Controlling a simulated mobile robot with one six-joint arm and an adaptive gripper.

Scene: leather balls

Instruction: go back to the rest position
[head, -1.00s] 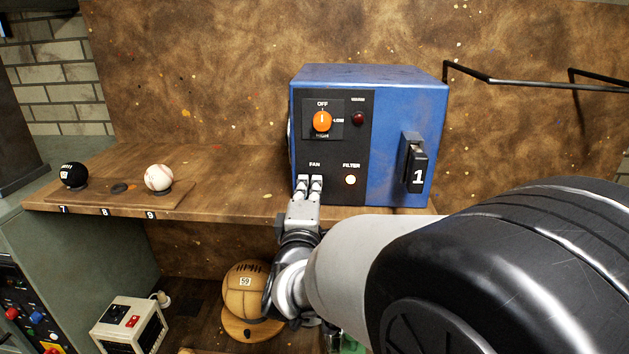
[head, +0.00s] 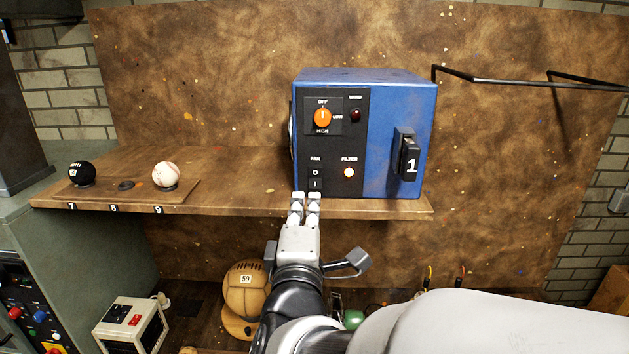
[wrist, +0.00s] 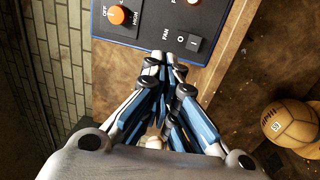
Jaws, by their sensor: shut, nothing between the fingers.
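My gripper (head: 305,203) is shut and empty. In the head view its fingertips are just below the fan switch (head: 315,180) of a blue box (head: 395,130) on the wooden shelf. In the wrist view the closed fingers (wrist: 162,62) point toward the box's black panel, short of the fan switch (wrist: 187,42). The panel also has an orange knob (head: 322,118), a dark red lamp (head: 355,115) and a lit filter lamp (head: 349,172). My arm comes in from the lower right.
A black ball (head: 82,173) and a white baseball (head: 166,175) sit on a numbered board at the shelf's left. A tan ball (head: 245,290) marked 59 stands below the shelf. A white device (head: 131,325) is at lower left. A black rail (head: 500,82) crosses the back right.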

